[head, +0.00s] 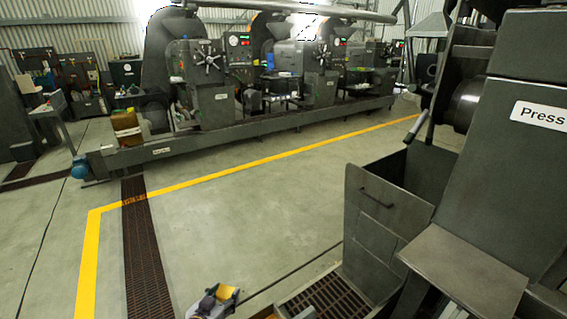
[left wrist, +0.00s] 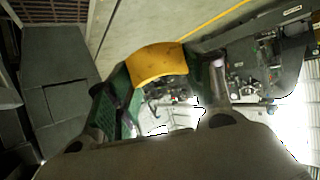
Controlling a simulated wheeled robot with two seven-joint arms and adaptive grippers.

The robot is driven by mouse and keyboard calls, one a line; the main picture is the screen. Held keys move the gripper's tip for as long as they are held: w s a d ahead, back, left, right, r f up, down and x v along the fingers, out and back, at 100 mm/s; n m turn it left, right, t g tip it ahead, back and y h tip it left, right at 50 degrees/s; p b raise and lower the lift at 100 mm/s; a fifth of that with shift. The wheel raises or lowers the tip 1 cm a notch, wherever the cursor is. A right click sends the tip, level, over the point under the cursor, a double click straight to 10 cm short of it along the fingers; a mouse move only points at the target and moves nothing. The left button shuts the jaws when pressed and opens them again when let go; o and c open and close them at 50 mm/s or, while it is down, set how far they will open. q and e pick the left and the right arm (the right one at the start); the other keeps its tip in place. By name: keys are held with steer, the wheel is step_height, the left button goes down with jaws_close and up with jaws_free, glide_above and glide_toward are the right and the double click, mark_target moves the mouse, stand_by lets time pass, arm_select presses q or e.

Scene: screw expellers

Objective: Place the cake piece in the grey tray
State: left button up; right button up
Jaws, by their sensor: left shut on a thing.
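The cake piece (head: 228,293) is a small yellow-tan slab at the bottom of the head view. My left gripper (head: 212,301) is shut on it and holds it in front of me. In the left wrist view the cake piece (left wrist: 157,64) is a curved yellow slab between the fingertips. I cannot pick out the grey tray for certain in either view. My right gripper is not in view.
A grey press (head: 510,150) labelled "Press" stands at the right, with an open-topped dark grey bin (head: 375,205) and a flat grey plate (head: 465,265). A floor grate (head: 335,297) lies below. Expeller machines (head: 215,95) line the back. The middle floor is clear.

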arm_select(q)
steer(key=a+r+n+y+p, duration=0.2)
steer(key=r+p, duration=0.3)
steer(key=r, duration=0.5)
steer(key=shift+s+a+n+y, duration=0.2)
steer(key=shift+a+n+y, duration=0.15)
steer(key=shift+a, duration=0.4)
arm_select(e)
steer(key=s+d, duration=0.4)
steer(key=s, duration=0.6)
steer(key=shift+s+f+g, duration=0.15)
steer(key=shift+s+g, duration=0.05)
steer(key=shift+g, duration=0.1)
